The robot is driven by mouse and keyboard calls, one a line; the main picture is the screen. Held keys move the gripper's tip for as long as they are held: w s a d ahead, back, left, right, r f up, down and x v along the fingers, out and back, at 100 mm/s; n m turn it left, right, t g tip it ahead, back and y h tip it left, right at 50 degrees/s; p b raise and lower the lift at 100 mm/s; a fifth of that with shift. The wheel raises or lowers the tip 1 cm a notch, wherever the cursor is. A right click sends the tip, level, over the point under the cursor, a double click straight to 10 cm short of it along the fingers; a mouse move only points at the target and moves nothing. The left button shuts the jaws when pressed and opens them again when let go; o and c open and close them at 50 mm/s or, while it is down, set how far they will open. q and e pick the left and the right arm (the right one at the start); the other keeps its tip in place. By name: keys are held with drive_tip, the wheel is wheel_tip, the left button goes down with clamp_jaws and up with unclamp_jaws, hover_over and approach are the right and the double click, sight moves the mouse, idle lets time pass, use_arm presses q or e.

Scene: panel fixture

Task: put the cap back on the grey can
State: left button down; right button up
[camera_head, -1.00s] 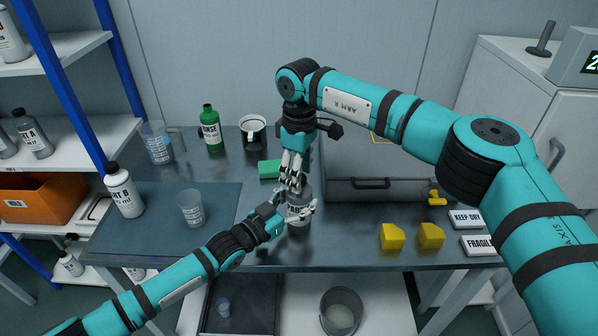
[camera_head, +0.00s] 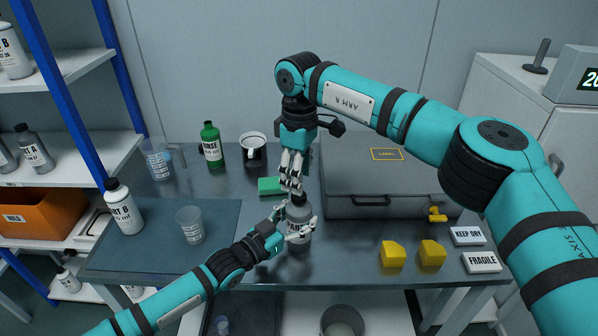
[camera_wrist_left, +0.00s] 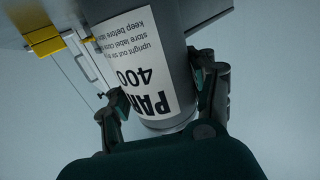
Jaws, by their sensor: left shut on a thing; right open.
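The grey can (camera_head: 299,216) with a white label stands upright near the front middle of the table. A dark cap (camera_head: 298,198) sits at the top of the can; I cannot tell how firmly it is seated. My left gripper (camera_head: 296,230) is shut around the can's lower body. In the left wrist view the can (camera_wrist_left: 180,60) appears upside down between the two fingers of my left gripper (camera_wrist_left: 160,102). My right gripper (camera_head: 292,187) is open, pointing down just above the cap, with its fingertips close to it.
A grey case (camera_head: 350,208) is right of the can, with yellow blocks (camera_head: 393,254) in front. A green sponge (camera_head: 270,186), green bottle (camera_head: 211,146) and mug (camera_head: 253,148) are behind. A clear cup (camera_head: 190,224) and white bottle (camera_head: 123,208) stand on a mat at left.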

drive_tip(key=n, duration=0.7)
drive_tip(key=shift+r+n, duration=0.3)
drive_tip(key=n, duration=0.7)
drive_tip(key=shift+r+n, duration=0.25)
drive_tip(key=shift+n, duration=0.05)
drive_tip(key=n, duration=0.5)
drive_tip(key=shift+r, duration=0.15)
drive_tip(key=n, duration=0.7)
drive_tip(key=shift+r+n, duration=0.3)
drive_tip(key=n, duration=0.4)
drive_tip(key=shift+r+n, duration=0.15)
drive_tip(key=shift+n, duration=0.25)
drive_tip(key=n, duration=0.5)
drive_tip(key=shift+a+r, duration=0.1)
drive_tip(key=shift+r, duration=0.05)
drive_tip(key=n, duration=0.4)
drive_tip(key=shift+r, duration=0.15)
drive_tip(key=n, duration=0.4)
drive_tip(key=shift+r, duration=0.1)
